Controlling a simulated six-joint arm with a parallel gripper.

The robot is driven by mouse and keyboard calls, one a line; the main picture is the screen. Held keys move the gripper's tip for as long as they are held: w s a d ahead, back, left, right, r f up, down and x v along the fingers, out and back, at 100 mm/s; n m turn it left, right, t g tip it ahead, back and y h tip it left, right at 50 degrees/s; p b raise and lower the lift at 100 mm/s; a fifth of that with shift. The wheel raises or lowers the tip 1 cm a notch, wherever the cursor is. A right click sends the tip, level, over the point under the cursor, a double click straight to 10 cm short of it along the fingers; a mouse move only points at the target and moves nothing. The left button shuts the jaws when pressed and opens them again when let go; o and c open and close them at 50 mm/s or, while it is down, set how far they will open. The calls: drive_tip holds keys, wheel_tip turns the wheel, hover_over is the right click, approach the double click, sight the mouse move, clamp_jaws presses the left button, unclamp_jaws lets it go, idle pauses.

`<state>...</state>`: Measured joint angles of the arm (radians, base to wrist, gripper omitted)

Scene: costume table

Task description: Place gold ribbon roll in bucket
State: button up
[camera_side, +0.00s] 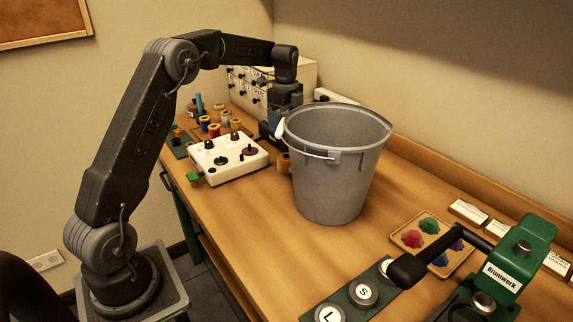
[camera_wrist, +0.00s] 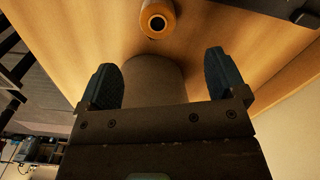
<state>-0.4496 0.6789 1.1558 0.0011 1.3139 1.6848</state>
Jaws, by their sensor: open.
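The gold ribbon roll (camera_wrist: 157,18) is a small orange-gold spool with a dark centre hole, on the table at the top of the wrist view. In the side view a brownish roll (camera_side: 284,163), apparently the same one, is partly hidden behind the bucket's left side. In the side view my gripper (camera_side: 273,128) is just left of and behind the bucket.
A white control box (camera_side: 228,158) and several coloured thread spools (camera_side: 214,130) stand left of the bucket. A white drawer cabinet (camera_side: 240,88) is behind my gripper. A paint palette (camera_side: 411,240) and a green press (camera_side: 520,255) are at the right. The table's front middle is clear.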

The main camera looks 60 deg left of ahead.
sight(285, 156)
wheel_tip(285, 156, down, 8)
drive_tip(key=shift+s+f, duration=0.1)
drive_tip(key=shift+f, duration=0.1)
drive_tip(key=shift+s+d+f, duration=0.1)
drive_tip(key=shift+d+f, duration=0.05)
drive_tip(key=shift+f, duration=1.2)
drive_tip(key=shift+s+d+f, duration=0.1)
drive_tip(key=shift+f, duration=1.2)
drive_tip(key=c, duration=1.1)
drive_tip(key=shift+r, duration=0.1)
